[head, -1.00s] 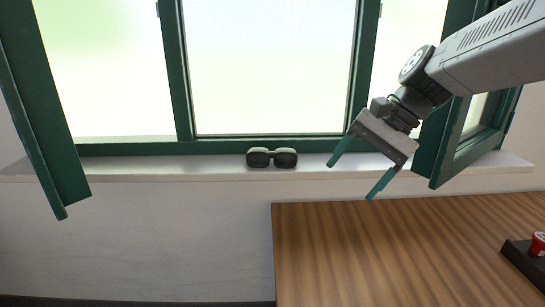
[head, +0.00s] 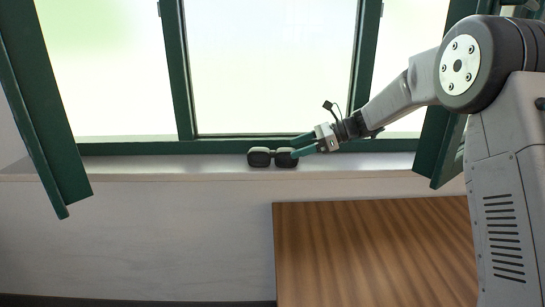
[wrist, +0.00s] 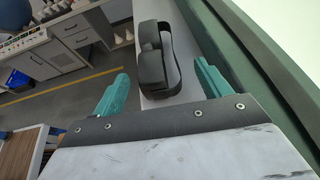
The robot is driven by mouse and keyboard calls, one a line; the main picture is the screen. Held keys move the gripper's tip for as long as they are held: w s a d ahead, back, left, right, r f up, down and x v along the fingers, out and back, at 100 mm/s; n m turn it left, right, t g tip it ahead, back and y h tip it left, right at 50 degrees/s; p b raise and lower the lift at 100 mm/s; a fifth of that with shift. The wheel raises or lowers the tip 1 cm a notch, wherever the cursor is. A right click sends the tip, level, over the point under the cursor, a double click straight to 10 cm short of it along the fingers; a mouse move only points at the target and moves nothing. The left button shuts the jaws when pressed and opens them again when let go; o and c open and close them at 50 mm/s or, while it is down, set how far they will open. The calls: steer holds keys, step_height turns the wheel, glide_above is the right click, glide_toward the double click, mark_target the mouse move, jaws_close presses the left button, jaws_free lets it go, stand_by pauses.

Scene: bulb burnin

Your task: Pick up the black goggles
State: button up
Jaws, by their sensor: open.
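The black goggles (head: 260,158) sit on the window sill below the middle pane, with dark lenses and a pale top edge. My gripper (head: 294,147) is at their right end in the head view, its teal fingertips overlapping that end of the goggles in the picture. In the wrist view the goggles (wrist: 156,62) lie ahead, between the lines of the two teal fingers. My gripper (wrist: 162,82) is open there, with nothing held between its fingers. I cannot tell whether either finger touches the goggles.
The narrow sill (head: 180,166) runs along the green-framed window. Open green shutters (head: 45,120) stand at both sides. A wooden table (head: 370,250) is below the sill at the right. The wrist view shows a cabinet (wrist: 40,62) across the floor. The sill left of the goggles is clear.

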mark_target(284, 151)
steer(key=x, duration=0.5)
steer(key=shift+a, duration=0.15)
steer(key=c, duration=1.1)
steer(key=shift+o, duration=0.2)
steer(key=shift+r, duration=0.1)
